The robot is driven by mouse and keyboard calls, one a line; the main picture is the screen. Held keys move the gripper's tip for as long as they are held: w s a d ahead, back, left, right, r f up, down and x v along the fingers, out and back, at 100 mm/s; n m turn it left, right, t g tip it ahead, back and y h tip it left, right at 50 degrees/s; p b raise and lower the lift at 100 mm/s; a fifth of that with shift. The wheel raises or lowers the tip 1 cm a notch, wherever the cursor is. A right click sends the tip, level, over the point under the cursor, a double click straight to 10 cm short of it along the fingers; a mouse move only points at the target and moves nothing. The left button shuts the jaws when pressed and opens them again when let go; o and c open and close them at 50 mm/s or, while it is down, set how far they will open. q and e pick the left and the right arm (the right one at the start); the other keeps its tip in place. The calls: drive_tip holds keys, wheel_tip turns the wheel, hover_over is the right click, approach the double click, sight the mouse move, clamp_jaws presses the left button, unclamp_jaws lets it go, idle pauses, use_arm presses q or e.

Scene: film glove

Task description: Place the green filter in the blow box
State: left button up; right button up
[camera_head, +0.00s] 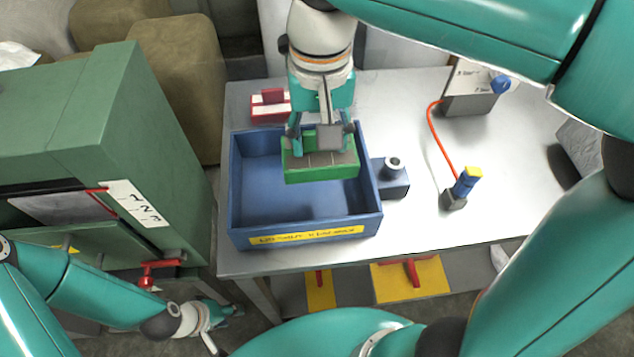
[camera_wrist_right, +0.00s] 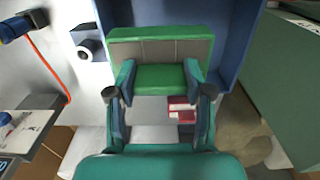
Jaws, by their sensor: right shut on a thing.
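The green filter (camera_head: 320,175) is a flat rectangular block with a grey panelled face; it also shows in the right wrist view (camera_wrist_right: 160,32). My right gripper (camera_head: 322,142) is shut on it, and the fingers (camera_wrist_right: 160,80) grip its two sides in the wrist view. The filter is over the back right part of the blow box (camera_head: 305,240), an open blue box with a yellow label on its front. How high the filter is above the box floor is hard to tell. My left gripper (camera_head: 220,320) is low at the left, off the table; its finger opening is unclear.
The grey table (camera_head: 410,215) holds the box. A red and white block (camera_head: 268,107) is behind it. A blue fitting (camera_head: 390,180) adjoins its right side. A valve (camera_head: 460,188) with an orange hose (camera_head: 438,140) stands farther right. A green cabinet (camera_head: 150,110) stands left.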

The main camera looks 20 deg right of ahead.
wheel_tip(320, 180, down, 13)
drive_tip(key=shift+r+b, duration=0.15)
drive_tip(key=shift+b, duration=0.3)
drive_tip(key=o, duration=1.2)
wheel_tip(320, 180, up, 11)
drive_tip(key=shift+f+p, duration=0.1)
drive_tip(key=shift+p, duration=0.45)
drive_tip(key=shift+r, duration=0.65)
